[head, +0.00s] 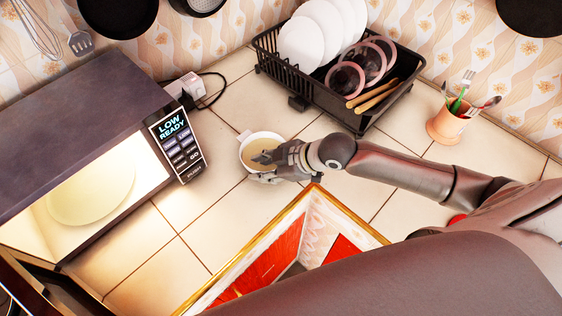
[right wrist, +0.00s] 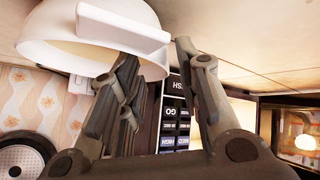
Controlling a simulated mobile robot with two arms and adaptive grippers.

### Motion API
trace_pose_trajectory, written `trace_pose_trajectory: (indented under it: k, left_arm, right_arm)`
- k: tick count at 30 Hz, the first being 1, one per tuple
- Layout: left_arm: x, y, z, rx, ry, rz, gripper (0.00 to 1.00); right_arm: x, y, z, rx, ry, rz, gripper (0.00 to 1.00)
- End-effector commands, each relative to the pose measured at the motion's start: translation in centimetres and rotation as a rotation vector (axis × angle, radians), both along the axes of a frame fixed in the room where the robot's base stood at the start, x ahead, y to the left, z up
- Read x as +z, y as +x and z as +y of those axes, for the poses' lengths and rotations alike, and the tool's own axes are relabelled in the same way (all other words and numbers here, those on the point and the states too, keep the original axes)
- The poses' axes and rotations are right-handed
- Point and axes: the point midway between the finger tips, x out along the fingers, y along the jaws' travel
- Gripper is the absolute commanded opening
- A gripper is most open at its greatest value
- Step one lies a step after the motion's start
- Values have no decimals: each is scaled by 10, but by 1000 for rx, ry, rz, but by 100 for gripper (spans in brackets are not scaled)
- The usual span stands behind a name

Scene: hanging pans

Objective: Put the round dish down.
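The round dish (head: 247,142) is white with small handles and a pale yellowish inside. In the head view it appears level at the counter, right of the microwave; its base contact is hidden. My right gripper (head: 264,167) is at its near right rim, one side over the inside and the other outside. In the right wrist view the dish (right wrist: 52,42) fills the upper left. The right gripper's fingers (right wrist: 157,58) are spread, with a visible gap between them and the rim between their tips. My left gripper is not in view.
The lit microwave (head: 75,120) stands open at left with a pale plate (head: 92,192) inside. A utensil cup (head: 449,126) is at right. The sink (head: 300,255) is in front. Tiles left of the dish are clear.

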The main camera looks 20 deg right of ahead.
Motion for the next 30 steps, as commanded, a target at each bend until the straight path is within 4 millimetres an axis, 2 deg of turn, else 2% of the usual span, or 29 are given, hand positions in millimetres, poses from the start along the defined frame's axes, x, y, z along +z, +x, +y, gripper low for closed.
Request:
trace_pose_trajectory:
  k: [16, 21, 30]
  left_arm:
    - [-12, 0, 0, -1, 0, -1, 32]
    - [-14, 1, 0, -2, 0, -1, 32]
    - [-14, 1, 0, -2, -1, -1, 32]
  right_arm:
    - [55, -42, -44, 2, -4, 2, 31]
    - [66, -49, -53, -1, -3, 1, 31]
    - [75, -55, -57, 1, 0, 1, 31]
